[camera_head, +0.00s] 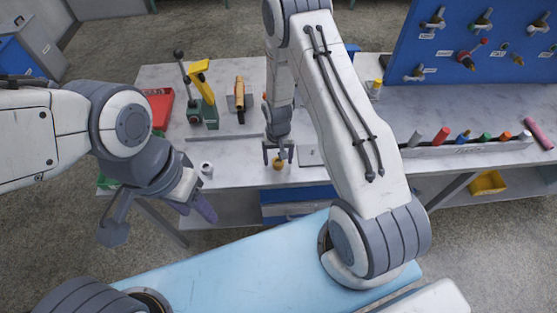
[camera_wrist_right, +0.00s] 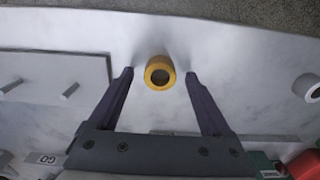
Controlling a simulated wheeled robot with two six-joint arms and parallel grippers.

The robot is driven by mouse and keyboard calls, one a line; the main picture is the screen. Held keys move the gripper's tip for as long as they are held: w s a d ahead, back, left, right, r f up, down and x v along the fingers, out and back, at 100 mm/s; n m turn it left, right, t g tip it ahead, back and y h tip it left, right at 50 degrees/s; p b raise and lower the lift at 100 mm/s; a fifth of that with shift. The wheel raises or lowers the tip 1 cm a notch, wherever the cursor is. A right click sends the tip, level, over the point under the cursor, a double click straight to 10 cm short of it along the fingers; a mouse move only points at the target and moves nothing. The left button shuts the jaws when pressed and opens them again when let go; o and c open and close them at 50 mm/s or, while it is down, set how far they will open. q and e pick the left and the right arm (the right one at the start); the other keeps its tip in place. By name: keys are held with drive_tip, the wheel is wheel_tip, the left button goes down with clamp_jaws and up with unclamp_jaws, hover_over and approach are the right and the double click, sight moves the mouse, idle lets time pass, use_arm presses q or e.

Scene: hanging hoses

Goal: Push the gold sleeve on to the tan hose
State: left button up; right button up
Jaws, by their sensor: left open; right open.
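The gold sleeve (camera_head: 278,164) stands upright near the front edge of the grey bench. In the right wrist view the gold sleeve (camera_wrist_right: 159,61) is a short ring with its open bore facing up. My right gripper (camera_head: 278,157) is open above it; in the wrist view its two fingers (camera_wrist_right: 159,75) lie on either side, apart from the sleeve. A tan-orange hose-like piece (camera_head: 239,88) sits in a holder at the back of the bench; I take it for the tan hose. My left gripper (camera_head: 158,218) is open and empty, in front of the bench's left side.
A white ring (camera_head: 206,168) stands left of the sleeve. A green stand with a yellow lever (camera_head: 202,85) and a red tray (camera_head: 158,107) are at the back left. A rack of coloured pieces (camera_head: 465,145) lies right. A blue pegboard (camera_head: 470,45) stands behind.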

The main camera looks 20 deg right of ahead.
drive_tip(key=shift+f, duration=0.4)
clamp_jaws()
drive_tip(key=shift+r, duration=0.1)
